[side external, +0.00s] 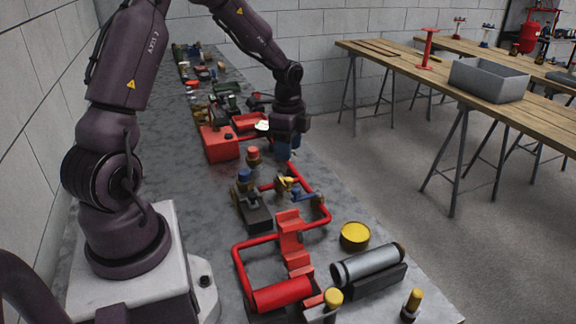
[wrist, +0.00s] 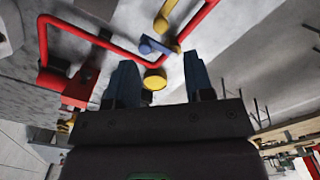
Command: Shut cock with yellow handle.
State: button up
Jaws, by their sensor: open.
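The cock with the yellow handle (side external: 286,181) sits on the red pipework, in the middle of the side external view. Its yellow handle (wrist: 165,15) shows at the top of the wrist view, beside a brass body. A blue handle (side external: 303,195) lies close to it, and this blue handle (wrist: 156,45) also shows in the wrist view. My gripper (side external: 288,152) is above the bench, behind the cock in the side external view and apart from it. In the wrist view my gripper (wrist: 161,72) has its two blue fingers spread, with nothing held between them.
The red pipe (side external: 312,178) runs around the cock. A red box (side external: 219,143) stands left of my gripper. A round yellow tin (side external: 354,236) and a grey cylinder (side external: 368,264) lie nearer the camera.

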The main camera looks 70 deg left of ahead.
jog(key=shift+r, duration=2.3)
jog(key=s+d+r+n+t, duration=0.2)
jog(key=s+d+r+n, duration=0.2)
jog(key=s+d+r, duration=0.3)
jog(key=s+d+r+n+t, duration=0.3)
jog(key=s+d+r+n, duration=0.2)
jog(key=d, duration=0.7)
notch_tip(320, 180, up, 3)
jog(key=s, duration=0.2)
jog(key=shift+s+f+t, duration=0.15)
jog(key=shift+s+t, duration=0.15)
jog(key=shift+s, duration=0.1)
